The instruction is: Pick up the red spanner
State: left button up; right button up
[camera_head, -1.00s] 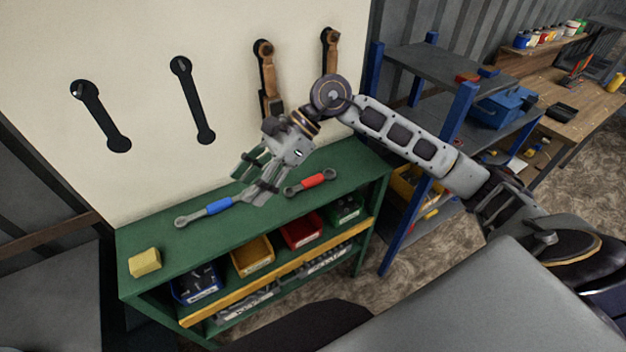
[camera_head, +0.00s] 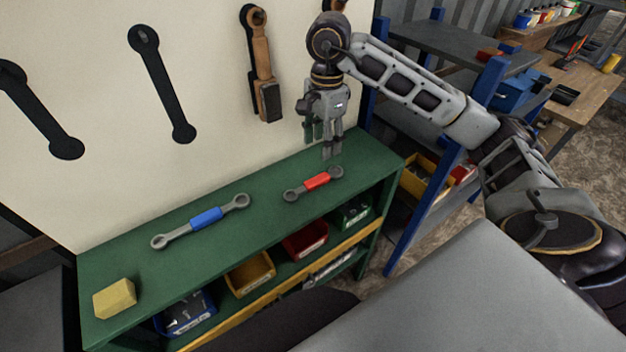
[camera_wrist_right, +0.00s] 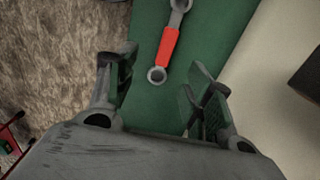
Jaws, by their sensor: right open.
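The red spanner (camera_head: 316,182), grey with a red grip, lies flat on the green shelf top (camera_head: 262,205), toward its right end. It also shows in the right wrist view (camera_wrist_right: 168,46), beyond and between the fingers. My right gripper (camera_head: 325,150) points down, open and empty, above the back right of the shelf top, apart from the spanner. In the right wrist view its two fingers (camera_wrist_right: 158,92) are spread wide. A larger spanner with a blue grip (camera_head: 205,218) lies to the left on the same top. My left gripper is not in view.
A yellow block (camera_head: 115,298) sits at the shelf top's left end. Coloured bins (camera_head: 250,275) stand below. The pale wall board (camera_head: 205,60) behind has dark spanner outlines and a hanging wooden-handled tool (camera_head: 262,65). A blue-post rack (camera_head: 470,105) stands to the right.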

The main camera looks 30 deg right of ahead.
jog(key=w+d, duration=0.1)
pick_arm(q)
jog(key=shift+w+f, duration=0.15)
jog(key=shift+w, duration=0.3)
pick_arm(e)
send_over(319, 178)
jog(key=shift+s+d+f, duration=0.1)
jog(key=shift+f, duration=1.4)
jog(key=shift+s+d+f, duration=0.1)
jog(key=shift+s+f, duration=0.05)
jog(key=shift+f, duration=1.3)
jog(key=shift+s+d+f, duration=0.1)
jog(key=shift+f, duration=1.4)
jog(key=shift+w+a+f+p, duration=0.2)
jog(key=shift+f+p, duration=0.15)
jog(key=shift+f, duration=0.6)
jog(key=shift+w+a+f+p, duration=0.15)
jog(key=shift+f+p, duration=0.2)
jog(key=shift+f, duration=0.55)
jog(key=shift+d+f, duration=0.1)
jog(key=shift+f, duration=0.65)
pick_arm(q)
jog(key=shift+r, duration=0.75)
